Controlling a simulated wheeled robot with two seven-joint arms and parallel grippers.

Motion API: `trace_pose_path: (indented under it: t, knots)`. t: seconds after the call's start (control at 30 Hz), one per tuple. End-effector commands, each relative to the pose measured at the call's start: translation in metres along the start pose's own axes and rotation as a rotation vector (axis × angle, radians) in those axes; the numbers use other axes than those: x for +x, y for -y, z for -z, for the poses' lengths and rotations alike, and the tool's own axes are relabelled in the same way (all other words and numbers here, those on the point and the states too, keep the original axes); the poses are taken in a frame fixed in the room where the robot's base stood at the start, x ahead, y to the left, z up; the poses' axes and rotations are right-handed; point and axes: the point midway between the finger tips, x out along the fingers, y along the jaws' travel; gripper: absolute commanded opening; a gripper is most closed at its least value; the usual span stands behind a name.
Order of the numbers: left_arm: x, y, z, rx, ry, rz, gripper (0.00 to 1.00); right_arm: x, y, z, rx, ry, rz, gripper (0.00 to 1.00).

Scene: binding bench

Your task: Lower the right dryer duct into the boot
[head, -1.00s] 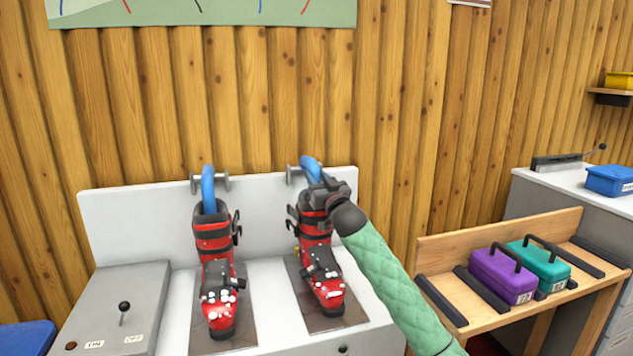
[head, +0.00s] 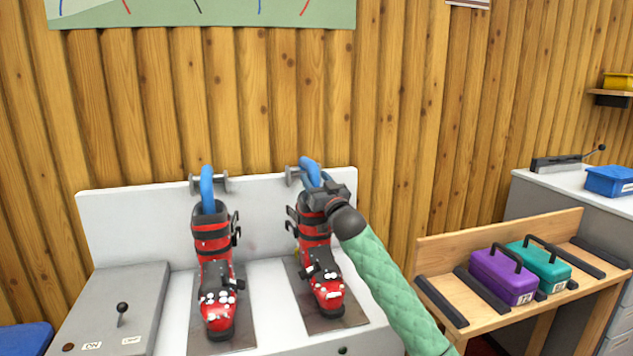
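Two red and black ski boots with white specks stand on dark mats on the white dryer bench. The right boot (head: 318,250) has the blue right dryer duct (head: 309,170) curving from its wall bracket toward the boot's top. My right gripper (head: 322,193) is at the top of the right boot, by the duct's lower part. Its fingers and the duct's end are hidden, so I cannot tell its grip or how deep the duct sits. The left boot (head: 212,238) has the left blue duct (head: 207,187) running down into its top. My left gripper is not in view.
A wooden bench (head: 445,285) at the right holds a purple toolbox (head: 503,277) and a teal toolbox (head: 540,265). The wooden wall rises close behind the dryer.

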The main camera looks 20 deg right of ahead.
Motion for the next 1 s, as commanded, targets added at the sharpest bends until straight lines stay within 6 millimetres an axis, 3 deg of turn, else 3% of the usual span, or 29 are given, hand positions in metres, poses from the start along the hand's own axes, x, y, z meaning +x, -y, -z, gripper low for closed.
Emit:
trace_pose_path:
  t: [0.27,0.7,1.0]
  knots:
    - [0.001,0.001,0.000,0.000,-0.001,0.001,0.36,-0.011,0.000,-0.001,0.000,0.000,0.000,0.52]
    - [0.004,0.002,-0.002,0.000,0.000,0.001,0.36,-0.069,0.000,-0.002,0.000,0.001,0.000,0.52]
    - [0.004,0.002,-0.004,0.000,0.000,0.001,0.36,-0.078,0.000,0.000,0.000,0.000,0.000,0.52]
